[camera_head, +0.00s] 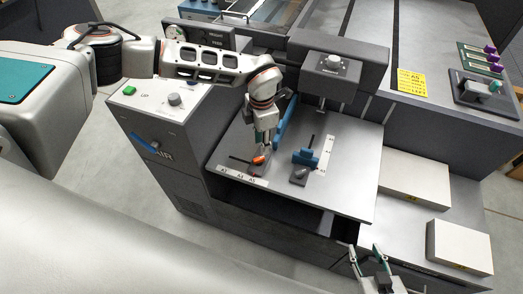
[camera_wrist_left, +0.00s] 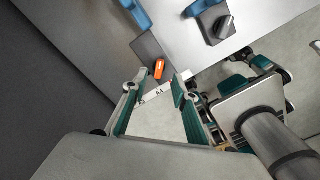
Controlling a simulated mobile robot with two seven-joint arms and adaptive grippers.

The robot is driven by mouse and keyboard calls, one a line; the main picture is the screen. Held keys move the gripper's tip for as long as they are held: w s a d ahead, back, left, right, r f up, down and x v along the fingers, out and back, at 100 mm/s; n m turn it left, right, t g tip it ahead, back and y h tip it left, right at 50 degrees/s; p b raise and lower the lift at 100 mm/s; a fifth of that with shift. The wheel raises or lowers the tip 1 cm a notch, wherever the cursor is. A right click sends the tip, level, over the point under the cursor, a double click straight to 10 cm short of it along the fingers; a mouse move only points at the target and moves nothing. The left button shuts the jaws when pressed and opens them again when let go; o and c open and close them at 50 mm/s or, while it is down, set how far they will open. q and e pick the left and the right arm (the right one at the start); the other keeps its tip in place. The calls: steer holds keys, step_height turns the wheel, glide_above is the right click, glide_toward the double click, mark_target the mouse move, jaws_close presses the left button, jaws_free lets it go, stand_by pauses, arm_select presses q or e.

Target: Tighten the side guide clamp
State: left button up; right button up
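The side guide clamp has an orange lever (camera_head: 259,160) on a small grey block near the left front corner of the steel feed table (camera_head: 345,165). The orange lever (camera_wrist_left: 159,69) and its dark grey block (camera_wrist_left: 146,44) also show in the left wrist view. The blue side guide (camera_head: 287,121) stands behind it. My left gripper (camera_head: 264,147) points down just over the lever, hiding part of the clamp. In its wrist view the left gripper (camera_wrist_left: 158,82) has its fingers apart, with the lever just past the tips. My right gripper (camera_head: 370,258) is open and empty near the bottom edge.
A second blue guide (camera_head: 306,157) with a dark knob stands to the right on the table. A size scale strip (camera_head: 240,177) runs along the front edge. White boxes (camera_head: 459,245) lie on the lower right shelf. A control panel (camera_head: 165,100) stands left.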

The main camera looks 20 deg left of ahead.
arm_select(q)
step_height(320, 180, up, 5)
steer(key=shift+r, duration=0.1)
stand_by(0.6)
